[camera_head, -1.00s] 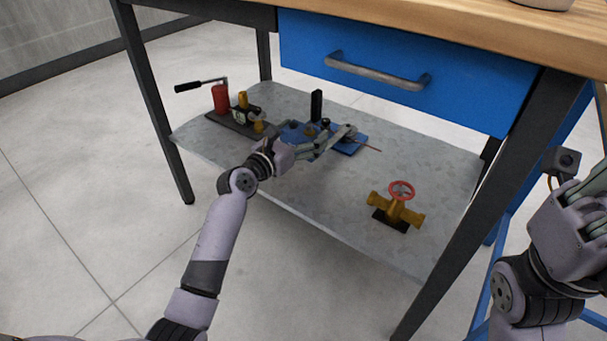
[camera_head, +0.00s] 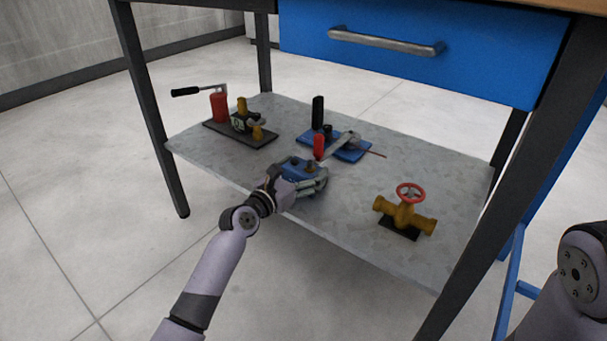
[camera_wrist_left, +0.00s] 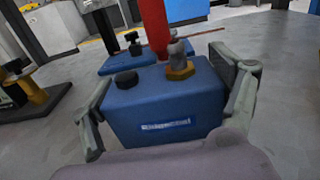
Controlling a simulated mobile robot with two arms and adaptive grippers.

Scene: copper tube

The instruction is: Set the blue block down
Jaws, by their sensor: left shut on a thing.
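The blue block (camera_head: 294,170) has a black knob and a brass-and-grey fitting on top. My left gripper (camera_head: 306,183) is shut on it over the front part of the grey shelf (camera_head: 350,225). My right gripper is out of view; only part of my right arm shows at the right edge.
A blue-based tool (camera_head: 352,154) with a red handle (camera_head: 319,146) stands just behind the block. A red cylinder (camera_head: 219,106) and brass fittings on a dark base (camera_head: 250,138) are back left. A brass valve (camera_head: 405,213) stands to the right. Table legs bound the shelf.

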